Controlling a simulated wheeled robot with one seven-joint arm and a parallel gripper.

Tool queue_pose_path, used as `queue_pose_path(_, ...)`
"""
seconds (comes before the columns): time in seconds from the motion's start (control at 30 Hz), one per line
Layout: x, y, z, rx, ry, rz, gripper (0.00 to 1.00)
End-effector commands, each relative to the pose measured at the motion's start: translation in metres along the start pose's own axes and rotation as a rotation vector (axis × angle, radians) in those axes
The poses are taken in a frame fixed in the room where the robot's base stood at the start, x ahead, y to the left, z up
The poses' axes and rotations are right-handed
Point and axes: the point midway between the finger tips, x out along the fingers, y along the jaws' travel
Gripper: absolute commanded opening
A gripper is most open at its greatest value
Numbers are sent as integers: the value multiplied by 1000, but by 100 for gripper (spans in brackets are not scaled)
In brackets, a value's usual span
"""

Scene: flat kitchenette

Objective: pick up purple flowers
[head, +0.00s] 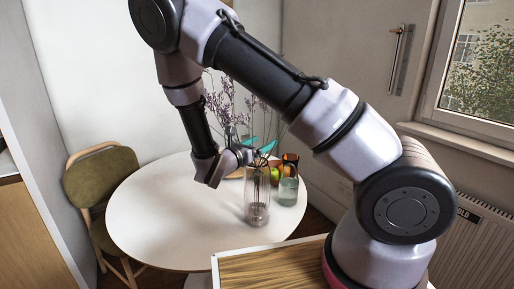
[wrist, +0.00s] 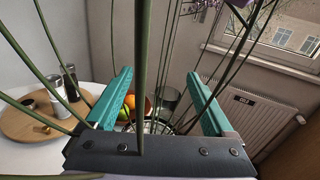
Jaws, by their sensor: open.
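In the wrist view, green stems (wrist: 145,50) cross in front of and between the open fingers (wrist: 160,76). Some purple blossom (wrist: 190,6) shows at the top edge. The fingers are not closed on any stem. The vase is not clearly visible in the wrist view.
A tall clear glass vessel (head: 257,200), a bluish glass jar (head: 288,191) and a bowl of fruit (wrist: 140,104) stand near the gripper. A round wooden tray (wrist: 35,128) with mills is at the wrist view's left. The table's front left (head: 160,225) is clear. A chair (head: 100,180) stands left.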

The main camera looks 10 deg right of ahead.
Motion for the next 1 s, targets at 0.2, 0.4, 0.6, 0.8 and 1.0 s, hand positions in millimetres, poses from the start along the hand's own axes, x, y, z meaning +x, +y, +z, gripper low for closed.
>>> queue_pose_path(0.2,0,0,0,0,0,0,15)
queue_pose_path(0.4,0,0,0,0,0,0,0)
queue_pose_path(0.6,0,0,4,1,0,0,0)
queue_pose_path(0.8,-1,-2,28,4,1,1,0)
queue_pose_path(1.0,-1,-7,88,12,3,1,0)
